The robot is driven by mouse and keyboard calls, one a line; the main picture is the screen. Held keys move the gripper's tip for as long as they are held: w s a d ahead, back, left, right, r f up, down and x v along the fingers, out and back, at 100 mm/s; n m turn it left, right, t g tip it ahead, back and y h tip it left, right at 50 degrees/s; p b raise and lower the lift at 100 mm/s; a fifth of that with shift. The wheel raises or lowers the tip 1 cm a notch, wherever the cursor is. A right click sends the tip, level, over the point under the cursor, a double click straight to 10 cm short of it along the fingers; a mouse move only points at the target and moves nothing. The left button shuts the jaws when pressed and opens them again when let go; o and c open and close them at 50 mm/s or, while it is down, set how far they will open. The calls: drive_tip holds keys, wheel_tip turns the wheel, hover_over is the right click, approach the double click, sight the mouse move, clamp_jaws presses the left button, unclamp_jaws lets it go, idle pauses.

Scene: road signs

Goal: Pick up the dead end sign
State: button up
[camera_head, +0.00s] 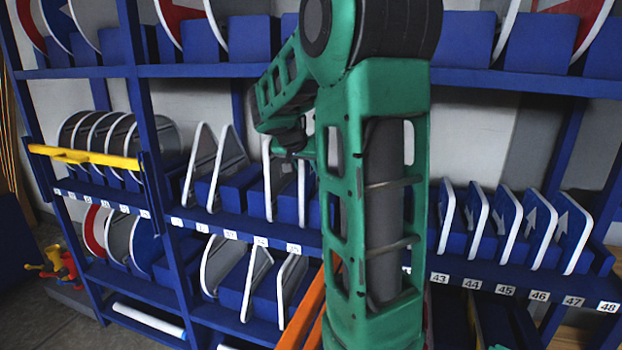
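I cannot make out which sign is the dead end sign; no face with that marking shows clearly. White-edged signs seen nearly edge-on, one of them grey (233,160), stand in blue slots on the middle shelf, left of my arm. Blue square signs, some with white arrows (539,232), stand in numbered slots on the right. My green arm reaches up and then back toward the middle shelf. My gripper (291,148) is small and dark at the arm's far end, near the signs there. Its fingers are not clear, and my arm covers the shelf to its right.
The blue rack (340,71) has several shelves and uprights. A yellow bar (84,156) crosses the front at left, before round grey signs (143,137). An orange beam (303,318) slants up beside my arm. Red and yellow items (60,265) lie low at left. Floor shows lower left.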

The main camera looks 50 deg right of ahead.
drive_tip(key=shift+c, duration=0.3)
clamp_jaws()
drive_tip(key=shift+r, duration=0.1)
idle(1.0)
